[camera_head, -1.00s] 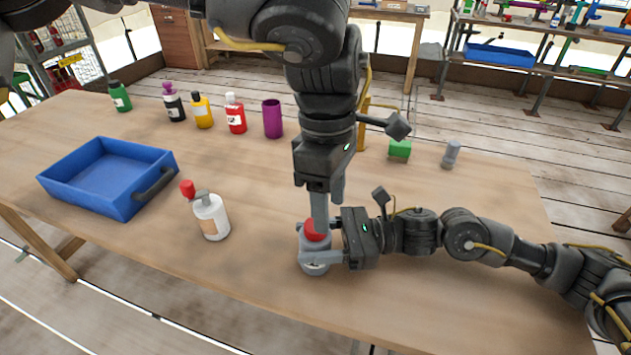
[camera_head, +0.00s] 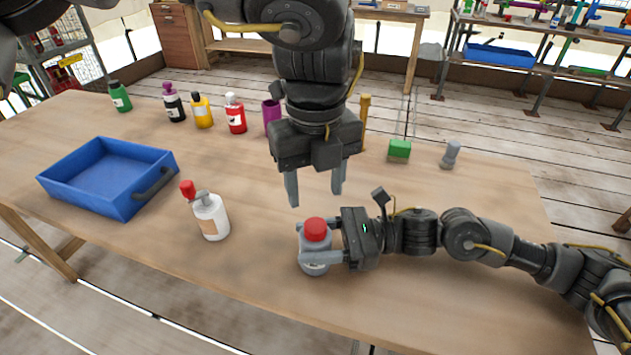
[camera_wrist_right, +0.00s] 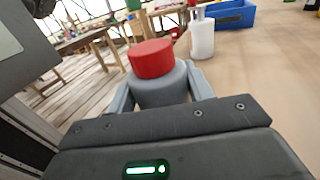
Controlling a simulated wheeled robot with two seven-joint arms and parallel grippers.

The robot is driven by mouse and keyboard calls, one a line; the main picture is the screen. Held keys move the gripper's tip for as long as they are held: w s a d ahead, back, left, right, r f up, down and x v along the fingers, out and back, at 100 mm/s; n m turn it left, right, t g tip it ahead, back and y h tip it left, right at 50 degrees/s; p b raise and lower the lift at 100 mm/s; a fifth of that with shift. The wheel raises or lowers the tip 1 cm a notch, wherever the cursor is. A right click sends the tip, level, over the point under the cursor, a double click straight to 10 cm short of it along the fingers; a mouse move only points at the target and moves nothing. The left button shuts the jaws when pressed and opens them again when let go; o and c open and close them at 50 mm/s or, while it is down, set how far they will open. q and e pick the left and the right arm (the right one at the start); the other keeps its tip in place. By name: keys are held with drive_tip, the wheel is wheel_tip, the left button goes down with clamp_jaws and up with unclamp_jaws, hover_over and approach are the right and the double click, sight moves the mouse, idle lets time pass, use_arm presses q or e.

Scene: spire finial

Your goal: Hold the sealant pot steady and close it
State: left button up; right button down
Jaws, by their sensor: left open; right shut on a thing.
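The sealant pot (camera_head: 314,262) is a grey pot with a red cap (camera_head: 315,229) on its top, standing upright near the table's front edge. My right gripper (camera_head: 322,257) is shut on the pot's body from the right. In the right wrist view the grey pot (camera_wrist_right: 161,88) sits between the two fingers, with the red cap (camera_wrist_right: 151,59) above them. The cap looks seated on the pot, but I cannot tell how tightly. My left gripper (camera_head: 316,195) is open and empty above the cap, fingers pointing down, clear of it.
A white bottle with a red top (camera_head: 211,216) stands left of the pot. A blue tray (camera_head: 110,205) is at the left. Several coloured bottles and a purple cup (camera_head: 271,113) stand at the back. A green block (camera_head: 399,151) and a grey object (camera_head: 450,155) are at the back right.

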sight(315, 225)
use_arm(q)
drive_tip(key=shift+n, duration=0.5)
drive_tip(key=shift+f, duration=4)
drive_tip(key=shift+c, duration=0.3)
drive_tip(key=c, duration=0.9)
drive_tip(key=m, duration=0.8)
drive_tip(key=shift+m, duration=0.3)
drive_tip(key=o, duration=1.1)
drive_tip(key=shift+c, duration=0.2)
